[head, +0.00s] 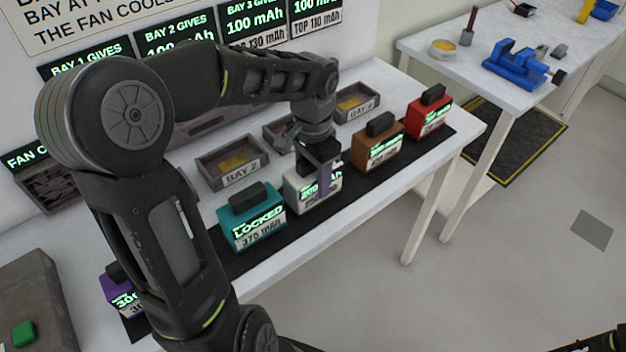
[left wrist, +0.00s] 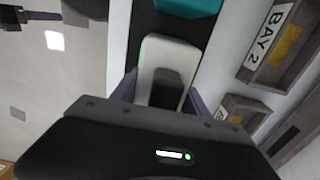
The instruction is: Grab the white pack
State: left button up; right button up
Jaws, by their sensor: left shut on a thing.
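The white pack (head: 303,193) stands on the black strip between the teal pack (head: 253,218) and the brown pack (head: 377,147). My left gripper (head: 318,172) reaches down over it from above and is shut on it. The gripper covers part of the pack and its label. In the left wrist view the white pack (left wrist: 170,55) lies between the purple fingers, with its dark handle (left wrist: 167,90) close to the palm. Of my right arm only a dark part shows at the bottom right corner of the head view; its gripper is out of view.
A red pack (head: 429,115) and a purple pack (head: 121,293) stand on the same black strip (head: 335,205). Open bay trays, one marked BAY 2 (head: 232,163), sit behind the packs. A second table with a blue vise (head: 515,66) stands at the right.

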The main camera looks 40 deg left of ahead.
pick_arm(q)
grip_shut()
jog(key=shift+r, duration=0.1)
dwell(0.5)
notch_tip(320, 180, up, 10)
jog(key=shift+f, duration=0.1)
dwell(0.4)
dwell(0.4)
